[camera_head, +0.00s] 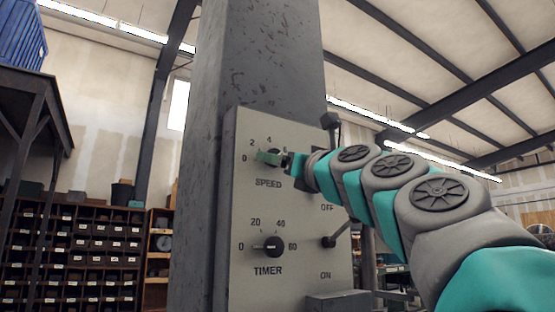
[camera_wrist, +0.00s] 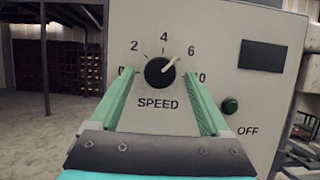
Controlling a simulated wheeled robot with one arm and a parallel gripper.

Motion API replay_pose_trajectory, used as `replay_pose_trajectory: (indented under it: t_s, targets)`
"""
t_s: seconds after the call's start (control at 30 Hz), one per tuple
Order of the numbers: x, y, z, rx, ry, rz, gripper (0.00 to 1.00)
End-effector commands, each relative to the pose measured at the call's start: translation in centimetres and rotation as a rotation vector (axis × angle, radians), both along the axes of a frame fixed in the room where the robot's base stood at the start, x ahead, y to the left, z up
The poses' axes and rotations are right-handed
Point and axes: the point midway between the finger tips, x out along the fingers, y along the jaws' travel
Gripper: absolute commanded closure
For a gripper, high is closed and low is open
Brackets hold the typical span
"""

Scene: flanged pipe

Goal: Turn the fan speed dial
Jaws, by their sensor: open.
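The speed dial (camera_wrist: 159,71) is a round black knob with a white pointer mark, on a grey panel (camera_wrist: 215,30). In the wrist view the mark points up and right, roughly toward the 6. My gripper (camera_wrist: 158,76) is open, with one green finger on each side of the dial. A gap shows between the knob and each finger, and the left finger covers part of the 0. In the head view my gripper (camera_head: 270,158) is at the panel and partly hides the speed dial (camera_head: 278,155). Whether the fingertips touch the panel is unclear.
Below the speed dial is a black timer dial (camera_head: 272,246). A lever (camera_head: 333,238) sits to its right between OFF and ON. The panel is mounted on a thick grey column (camera_head: 262,60).

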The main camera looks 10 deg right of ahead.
Motion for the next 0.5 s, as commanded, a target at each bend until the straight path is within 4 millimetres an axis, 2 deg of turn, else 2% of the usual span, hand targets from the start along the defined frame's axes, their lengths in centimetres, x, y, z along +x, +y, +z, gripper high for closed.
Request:
replay_pose_trajectory:
  t_s: [0.17, 0.5]
  targets:
    - [1.09, 0.31, 0.18, -0.001, 0.004, 0.0, 0.19]
    - [1.18, 0.4, 0.31, -0.001, 0.003, 0.001, 0.19]
